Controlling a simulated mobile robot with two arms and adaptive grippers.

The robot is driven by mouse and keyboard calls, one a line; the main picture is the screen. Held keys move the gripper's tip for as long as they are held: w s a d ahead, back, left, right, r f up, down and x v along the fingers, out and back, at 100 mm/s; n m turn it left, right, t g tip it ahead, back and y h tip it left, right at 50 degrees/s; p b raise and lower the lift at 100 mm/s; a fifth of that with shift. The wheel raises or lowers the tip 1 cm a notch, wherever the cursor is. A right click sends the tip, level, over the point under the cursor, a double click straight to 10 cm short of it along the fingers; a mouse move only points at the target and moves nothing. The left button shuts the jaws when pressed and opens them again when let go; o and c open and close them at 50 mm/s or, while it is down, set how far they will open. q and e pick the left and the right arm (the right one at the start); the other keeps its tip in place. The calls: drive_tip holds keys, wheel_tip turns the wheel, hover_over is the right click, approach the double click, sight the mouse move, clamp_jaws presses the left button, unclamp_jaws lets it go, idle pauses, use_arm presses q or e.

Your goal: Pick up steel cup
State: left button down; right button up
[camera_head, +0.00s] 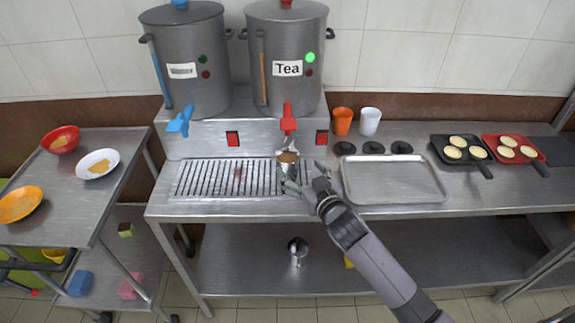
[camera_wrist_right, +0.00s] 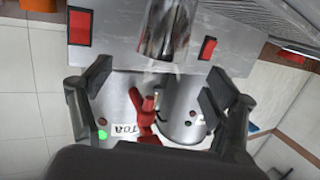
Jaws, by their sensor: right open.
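A steel cup (camera_head: 287,168) with something brown in its mouth stands on the slotted drip grate, below the red tap of the pot labelled Tea (camera_head: 287,45). In the right wrist view a shiny steel cup (camera_wrist_right: 158,30) shows at the top middle. My right gripper (camera_head: 304,177) is open beside the cup, on its front right side. In the wrist view its fingers are spread wide, and none is closed on the cup. A second small steel cup (camera_head: 298,246) is on the lower shelf. My left gripper is out of view.
A second stockpot (camera_head: 187,60) with a blue tap stands to the left. Orange (camera_head: 342,121) and white (camera_head: 370,121) cups stand behind an empty metal tray (camera_head: 393,180). Black (camera_head: 450,140) and red (camera_head: 505,139) pans hold pale rounds. A side table (camera_head: 75,195) with bowls stands left.

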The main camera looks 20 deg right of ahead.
sight(283, 150)
drive_tip(key=shift+w+a+f+p, duration=0.2)
drive_tip(key=shift+w+p, duration=0.05)
drive_tip(key=shift+w, duration=1.1)
drive_tip(key=shift+w+a+f+p, duration=0.2)
drive_tip(key=shift+w+f+p, duration=0.05)
drive_tip(key=shift+w, duration=1.15)
drive_tip(key=shift+w+a+f+p, duration=0.2)
drive_tip(key=shift+w+p, duration=0.05)
drive_tip(key=shift+w, duration=1.1)
drive_tip(key=shift+c, duration=0.6)
drive_tip(key=shift+r, duration=0.1)
drive_tip(key=c, duration=1.3)
